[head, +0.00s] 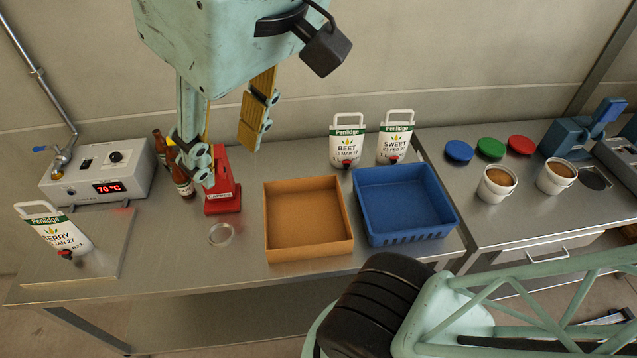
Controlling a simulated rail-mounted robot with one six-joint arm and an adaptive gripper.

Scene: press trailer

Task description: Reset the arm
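My gripper (224,158) hangs from the pale green arm at the upper left of the head view. Its two fingers are apart, with tan pads and nothing visible between them. It appears in front of the red capper-like device (222,190) and the brown bottles (182,180), partly covering them. From this one view I cannot tell its height above the steel table (190,262).
An empty cardboard box (305,250) and a blue crate (405,236) stand mid-table. White pouches (346,145) are behind them; another pouch (62,236) lies left, near a 70 °C heater (98,172). Two tubs (495,184) and coloured lids (490,148) are at right.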

